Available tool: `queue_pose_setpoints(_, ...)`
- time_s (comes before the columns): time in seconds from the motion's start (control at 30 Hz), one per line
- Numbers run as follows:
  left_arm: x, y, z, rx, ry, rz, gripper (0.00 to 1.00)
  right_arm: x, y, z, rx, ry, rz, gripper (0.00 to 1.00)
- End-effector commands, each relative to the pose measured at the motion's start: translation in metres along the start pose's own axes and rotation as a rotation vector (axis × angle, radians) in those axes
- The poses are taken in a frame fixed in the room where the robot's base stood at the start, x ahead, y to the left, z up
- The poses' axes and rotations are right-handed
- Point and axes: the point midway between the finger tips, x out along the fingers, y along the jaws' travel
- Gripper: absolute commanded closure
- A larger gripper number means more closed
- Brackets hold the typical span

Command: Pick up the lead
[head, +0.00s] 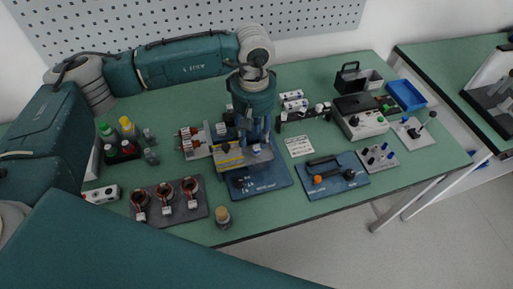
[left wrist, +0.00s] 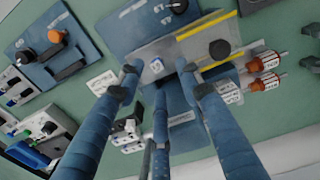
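No loose cable that I can surely call the lead shows in either view. A black bar-like piece (head: 322,160) lies on a blue plate (head: 345,184) beside an orange knob (head: 317,180); I cannot tell whether it is the lead. My left gripper (head: 257,138) points down over a grey fixture with a yellow stripe (head: 229,160). In the left wrist view its blue fingers (left wrist: 160,70) are spread apart, with nothing clearly held. My right gripper is not in view.
A dark tray with several copper coils (head: 181,212) stands front left, with bottles (head: 127,127) behind it. Right of the fixture are a grey instrument (head: 362,122), a blue bin (head: 406,95) and a switch plate (head: 378,160).

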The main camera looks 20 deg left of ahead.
Motion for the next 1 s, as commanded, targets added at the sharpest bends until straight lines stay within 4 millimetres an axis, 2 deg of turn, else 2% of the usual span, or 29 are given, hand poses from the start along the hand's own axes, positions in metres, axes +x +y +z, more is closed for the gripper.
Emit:
queue_pose_setpoints(0.1,0.009,0.002,0.001,-0.001,-0.003,-0.005,0.64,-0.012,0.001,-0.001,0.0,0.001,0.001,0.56)
queue_pose_setpoints(0.23,0.029,0.007,0.002,-0.001,-0.004,-0.005,0.64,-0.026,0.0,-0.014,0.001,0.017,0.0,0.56)
queue_pose_setpoints(0.37,0.046,0.007,0.0,-0.001,-0.002,-0.003,0.64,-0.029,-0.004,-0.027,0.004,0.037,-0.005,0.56)
queue_pose_setpoints(0.63,0.052,0.007,0.0,0.0,0.0,0.0,0.64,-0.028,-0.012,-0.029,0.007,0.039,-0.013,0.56)
queue_pose_setpoints(0.67,0.052,0.007,0.0,0.0,0.0,0.0,0.66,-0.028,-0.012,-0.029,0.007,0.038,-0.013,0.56)
queue_pose_setpoints(0.83,0.052,0.007,0.0,0.0,0.0,-0.001,0.99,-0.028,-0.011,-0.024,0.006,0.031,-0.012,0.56)
queue_pose_setpoints(1.0,0.052,0.007,0.0,0.0,0.0,-0.001,1.0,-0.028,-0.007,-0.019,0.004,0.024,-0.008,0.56)
